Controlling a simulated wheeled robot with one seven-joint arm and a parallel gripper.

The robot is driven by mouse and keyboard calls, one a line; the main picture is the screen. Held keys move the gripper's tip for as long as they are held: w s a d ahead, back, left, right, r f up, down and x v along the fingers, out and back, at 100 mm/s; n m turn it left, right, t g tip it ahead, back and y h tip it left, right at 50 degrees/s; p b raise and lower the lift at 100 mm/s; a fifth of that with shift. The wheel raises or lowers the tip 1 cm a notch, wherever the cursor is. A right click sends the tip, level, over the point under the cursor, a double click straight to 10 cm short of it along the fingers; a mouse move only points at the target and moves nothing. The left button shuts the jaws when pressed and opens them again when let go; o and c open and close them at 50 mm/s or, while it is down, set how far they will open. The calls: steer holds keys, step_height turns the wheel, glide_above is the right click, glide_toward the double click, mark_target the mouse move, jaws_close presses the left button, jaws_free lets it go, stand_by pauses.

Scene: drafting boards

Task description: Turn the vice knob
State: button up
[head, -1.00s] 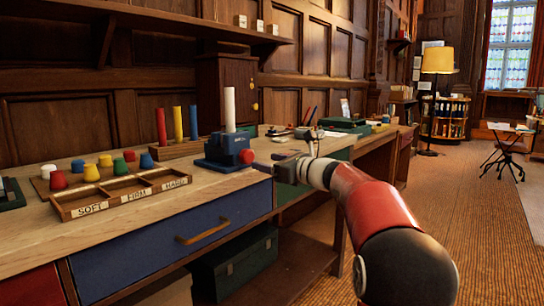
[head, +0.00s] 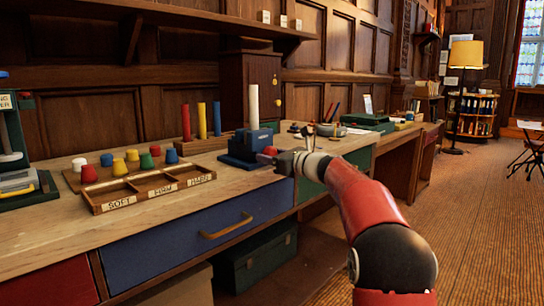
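The blue vice (head: 243,144) stands on the wooden bench top near its front edge, with a white upright rod (head: 254,106) in it. Its red knob (head: 269,151) is on the right side and is partly covered by my gripper. My gripper (head: 272,157) reaches in from the right, with its fingertips at the knob. I cannot tell whether the fingers touch the knob or are closed on it.
A wooden tray labelled SOFT, FIRM and HARD (head: 150,193) lies left of the vice, with several coloured caps (head: 133,155) behind it. Red, yellow and blue rods (head: 202,121) stand in a wooden block. A dark cabinet (head: 236,92) stands behind the vice. Open carpet (head: 470,230) is to the right.

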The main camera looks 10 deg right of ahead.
steer(key=c, duration=0.6)
steer(key=shift+n+b, duration=0.3)
steer(key=shift+n, duration=0.1)
